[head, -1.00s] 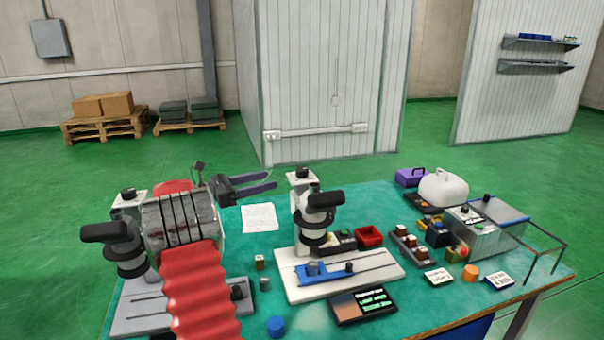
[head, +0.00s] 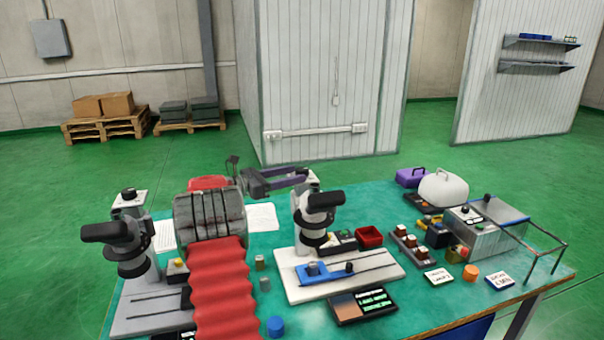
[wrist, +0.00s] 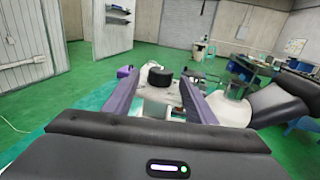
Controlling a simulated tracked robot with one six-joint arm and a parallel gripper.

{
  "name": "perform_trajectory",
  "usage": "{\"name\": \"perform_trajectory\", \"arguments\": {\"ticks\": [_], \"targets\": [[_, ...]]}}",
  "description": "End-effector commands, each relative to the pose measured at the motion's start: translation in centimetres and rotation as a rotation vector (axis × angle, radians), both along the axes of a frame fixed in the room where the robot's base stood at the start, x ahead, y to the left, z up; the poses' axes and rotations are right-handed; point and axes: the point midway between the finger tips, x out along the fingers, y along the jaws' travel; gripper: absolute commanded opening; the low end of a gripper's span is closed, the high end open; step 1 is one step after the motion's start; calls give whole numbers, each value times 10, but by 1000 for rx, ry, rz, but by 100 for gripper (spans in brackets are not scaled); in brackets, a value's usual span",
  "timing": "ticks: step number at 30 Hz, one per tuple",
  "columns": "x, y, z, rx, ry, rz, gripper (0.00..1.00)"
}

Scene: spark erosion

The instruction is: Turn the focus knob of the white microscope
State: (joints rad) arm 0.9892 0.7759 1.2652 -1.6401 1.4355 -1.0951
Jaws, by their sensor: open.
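The white microscope (head: 316,225) stands on a white base at the middle of the table. Its black focus knob (wrist: 160,75) sits on a white top plate and shows in the wrist view. In the head view the knob is hidden behind my gripper (head: 305,177), which reaches in from the left at the height of the column top. My gripper is open, and its two purple fingers (wrist: 158,78) appear on either side of the knob in the wrist view. A gap shows on both sides; I cannot tell whether the fingers are level with it.
A second microscope (head: 120,240) with a grey base stands at left, beside my red-sleeved arm. A red bin (head: 369,237), a dark tray (head: 362,306) and a blue cap (head: 275,326) lie around the white microscope. A metal box (head: 472,230) stands at right.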

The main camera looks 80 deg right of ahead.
Motion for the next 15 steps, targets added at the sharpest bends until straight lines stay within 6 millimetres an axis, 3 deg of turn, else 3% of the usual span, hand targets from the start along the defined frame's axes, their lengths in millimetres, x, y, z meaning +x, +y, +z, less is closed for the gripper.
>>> {"name": "perform_trajectory", "arguments": {"ticks": [7, 15], "targets": [[-25, -22, 0, 1, 1, -2, 51], [-31, -28, 0, 1, 1, 0, 51]]}}
